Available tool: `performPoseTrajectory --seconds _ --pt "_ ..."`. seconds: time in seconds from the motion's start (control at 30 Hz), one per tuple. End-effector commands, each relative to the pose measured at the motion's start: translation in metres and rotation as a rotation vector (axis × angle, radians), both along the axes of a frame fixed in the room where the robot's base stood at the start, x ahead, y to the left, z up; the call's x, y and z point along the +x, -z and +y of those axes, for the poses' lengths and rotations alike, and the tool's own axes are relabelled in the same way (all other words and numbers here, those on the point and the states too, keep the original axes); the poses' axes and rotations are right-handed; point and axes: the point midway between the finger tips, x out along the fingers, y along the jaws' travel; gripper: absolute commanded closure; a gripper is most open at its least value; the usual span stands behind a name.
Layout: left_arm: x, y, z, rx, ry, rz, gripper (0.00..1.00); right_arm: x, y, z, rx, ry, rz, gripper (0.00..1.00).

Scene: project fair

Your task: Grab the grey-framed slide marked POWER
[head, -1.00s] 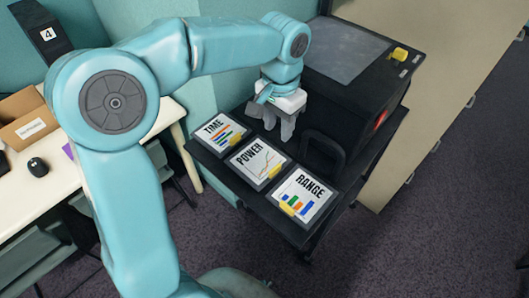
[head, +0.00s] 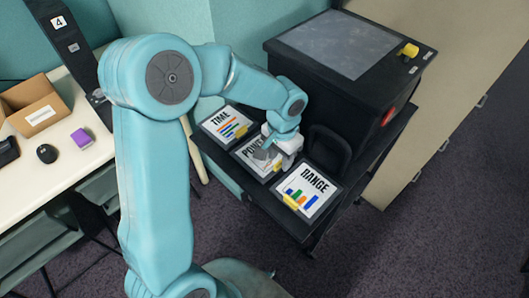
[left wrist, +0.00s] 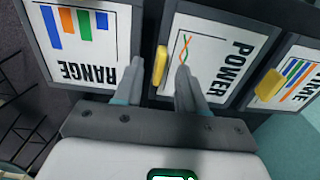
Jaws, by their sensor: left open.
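The grey-framed POWER slide (head: 243,153) lies between the TIME slide (head: 224,127) and the RANGE slide (head: 309,190) on the dark cart. My left gripper (head: 266,156) is over the POWER slide and hides part of it. In the left wrist view the POWER slide (left wrist: 220,62) fills the middle, with its yellow tab (left wrist: 160,66) showing between the two open, empty fingers. Whether the fingers touch the slide I cannot tell. The RANGE slide (left wrist: 86,50) is at left there and the TIME slide (left wrist: 300,72) at right. My right gripper is not in view.
A black case (head: 345,85) with a yellow knob (head: 409,50) and a black handle stands right behind the slides. A white desk (head: 70,172) at left holds a cardboard box (head: 36,112), a mouse (head: 47,153) and a purple block (head: 82,138).

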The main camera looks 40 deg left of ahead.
Motion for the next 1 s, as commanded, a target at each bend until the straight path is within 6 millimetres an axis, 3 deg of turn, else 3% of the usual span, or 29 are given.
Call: performPoseTrajectory --seconds 0.1,0.37,0.5,0.83,1.0 --pt "0.001 0.013 0.0 0.0 0.002 0.0 0.6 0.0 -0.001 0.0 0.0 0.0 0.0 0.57" --pt "0.001 0.016 0.0 0.0 0.001 -0.001 0.6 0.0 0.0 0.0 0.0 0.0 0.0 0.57" --pt "0.001 0.016 0.0 0.0 0.001 -0.002 1.0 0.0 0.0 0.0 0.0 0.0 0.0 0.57" --pt "0.001 0.015 0.0 0.0 0.001 -0.003 1.0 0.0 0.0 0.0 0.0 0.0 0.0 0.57" --pt "0.002 0.004 0.0 0.002 0.001 -0.005 1.0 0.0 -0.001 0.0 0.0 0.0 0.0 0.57"
